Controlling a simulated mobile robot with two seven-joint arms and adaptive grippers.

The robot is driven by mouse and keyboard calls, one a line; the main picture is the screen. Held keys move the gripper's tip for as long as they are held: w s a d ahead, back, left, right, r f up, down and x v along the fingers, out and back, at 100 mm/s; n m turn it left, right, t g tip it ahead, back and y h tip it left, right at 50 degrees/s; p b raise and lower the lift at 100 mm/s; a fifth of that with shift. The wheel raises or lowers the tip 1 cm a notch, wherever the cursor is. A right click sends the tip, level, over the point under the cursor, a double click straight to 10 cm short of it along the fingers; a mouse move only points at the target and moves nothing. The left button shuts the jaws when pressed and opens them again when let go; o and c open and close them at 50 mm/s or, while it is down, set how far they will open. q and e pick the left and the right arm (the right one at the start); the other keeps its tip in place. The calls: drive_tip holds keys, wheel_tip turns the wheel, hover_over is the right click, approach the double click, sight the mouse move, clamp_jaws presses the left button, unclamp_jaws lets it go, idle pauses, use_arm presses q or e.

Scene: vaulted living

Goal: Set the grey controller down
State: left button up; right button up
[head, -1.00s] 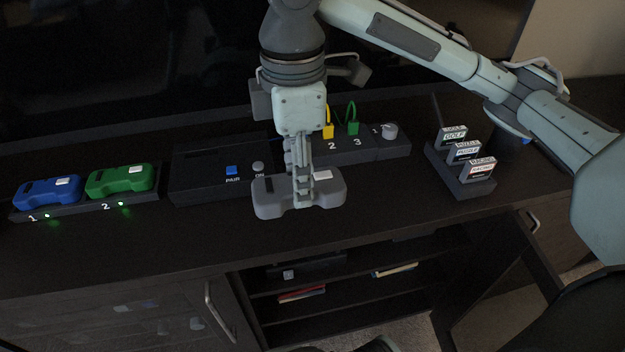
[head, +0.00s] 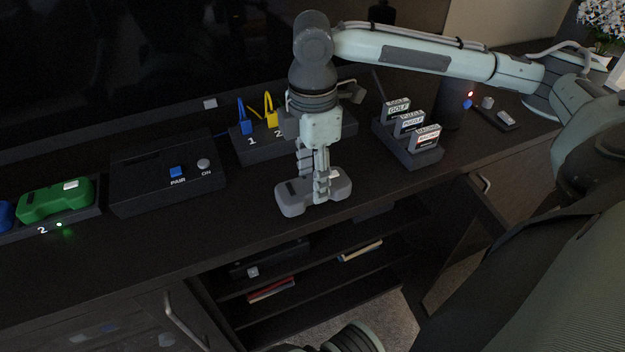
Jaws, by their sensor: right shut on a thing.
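The grey controller (head: 294,196) is near the front edge of the dark cabinet top, right of the console. My right gripper (head: 322,190) points down and is shut on it, with the fingers across its middle. I cannot tell whether the controller touches the cabinet top or hangs just above it. My left gripper is not in view.
A black console (head: 168,182) with PAIR and ON buttons stands to the left. A green controller (head: 56,199) sits on a dock further left. A numbered cable box (head: 262,148) stands behind, game cases (head: 410,125) to the right. Open shelves (head: 300,290) lie below.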

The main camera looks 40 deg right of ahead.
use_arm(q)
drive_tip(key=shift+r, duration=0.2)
use_arm(e)
drive_tip(key=shift+f, duration=0.4)
drive_tip(key=shift+f, duration=0.1)
drive_tip(key=o, duration=1.4)
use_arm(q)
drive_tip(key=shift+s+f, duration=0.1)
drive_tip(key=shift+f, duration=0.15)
use_arm(e)
drive_tip(key=shift+r, duration=0.4)
wheel_tip(320, 180, up, 3)
drive_tip(key=shift+f+p, duration=0.1)
drive_tip(key=shift+p, duration=0.3)
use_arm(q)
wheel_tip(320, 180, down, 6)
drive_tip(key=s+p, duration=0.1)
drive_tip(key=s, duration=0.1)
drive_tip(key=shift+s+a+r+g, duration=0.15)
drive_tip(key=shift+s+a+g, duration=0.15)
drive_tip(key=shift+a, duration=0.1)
use_arm(e)
drive_tip(key=shift+r, duration=4.3)
